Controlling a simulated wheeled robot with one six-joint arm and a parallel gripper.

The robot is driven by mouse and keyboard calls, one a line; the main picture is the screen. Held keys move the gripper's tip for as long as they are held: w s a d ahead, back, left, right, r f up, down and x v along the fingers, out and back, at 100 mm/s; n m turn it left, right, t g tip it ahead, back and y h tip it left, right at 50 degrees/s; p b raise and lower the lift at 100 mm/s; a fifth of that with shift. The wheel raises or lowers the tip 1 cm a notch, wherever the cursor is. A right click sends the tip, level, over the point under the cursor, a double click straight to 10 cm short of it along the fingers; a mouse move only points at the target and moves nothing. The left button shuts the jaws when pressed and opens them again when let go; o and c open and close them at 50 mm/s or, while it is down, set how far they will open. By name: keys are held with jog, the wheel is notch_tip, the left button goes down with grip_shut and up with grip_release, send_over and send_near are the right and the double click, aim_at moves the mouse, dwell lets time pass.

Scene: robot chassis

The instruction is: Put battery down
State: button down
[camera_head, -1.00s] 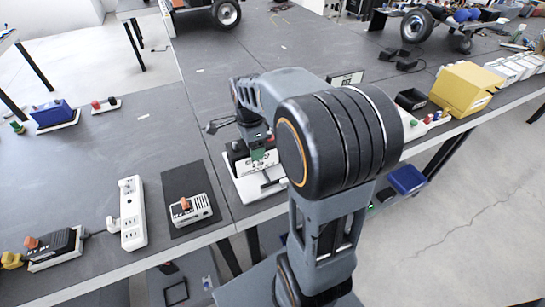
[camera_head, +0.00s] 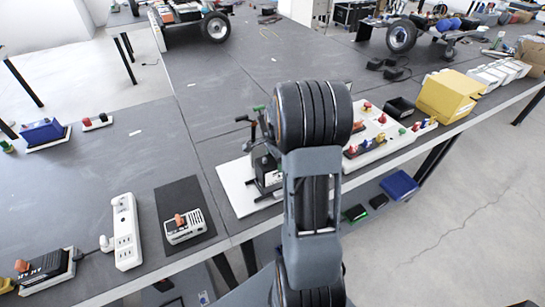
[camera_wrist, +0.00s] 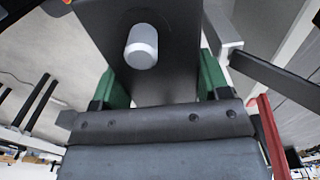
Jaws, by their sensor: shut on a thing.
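In the wrist view, my gripper (camera_wrist: 165,88) has its green fingers on both sides of a dark, box-shaped battery (camera_wrist: 176,72) with a round silver terminal on top. The gripper is shut on it. In the head view, my arm hides the gripper. A dark block with a pale label (camera_head: 267,172), which looks like the battery, shows beside my arm at the white plate (camera_head: 236,193) on the table. I cannot tell whether it touches the plate.
A metal bar (camera_wrist: 275,72) runs close to the battery's right. Left of the plate are a charger on a black mat (camera_head: 186,229) and a white power strip (camera_head: 126,232). A yellow box (camera_head: 449,96) and a board with coloured knobs (camera_head: 374,133) stand to the right.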

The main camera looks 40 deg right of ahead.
jog(key=shift+d+f, duration=0.3)
jog(key=shift+d, duration=0.1)
jog(key=shift+w+d+f, duration=0.1)
jog(key=shift+d+f, duration=0.1)
jog(key=shift+f, duration=1.5)
jog(key=shift+f, duration=0.1)
jog(key=shift+c, duration=0.6)
grip_release()
jog(key=shift+a+f, duration=0.1)
notch_tip(320, 180, up, 11)
jog(key=shift+r, duration=0.2)
jog(key=s+a+r+n+t, duration=0.2)
jog(key=s+a+n, duration=0.4)
jog(key=a+n, duration=0.4)
jog(key=s+a+r+n+t, duration=0.1)
jog(key=s+a+r+n, duration=0.3)
jog(key=a+n, duration=0.5)
jog(key=shift+s+a+n+t, duration=0.4)
jog(key=shift+s+a, duration=0.55)
jog(key=shift+s, duration=0.3)
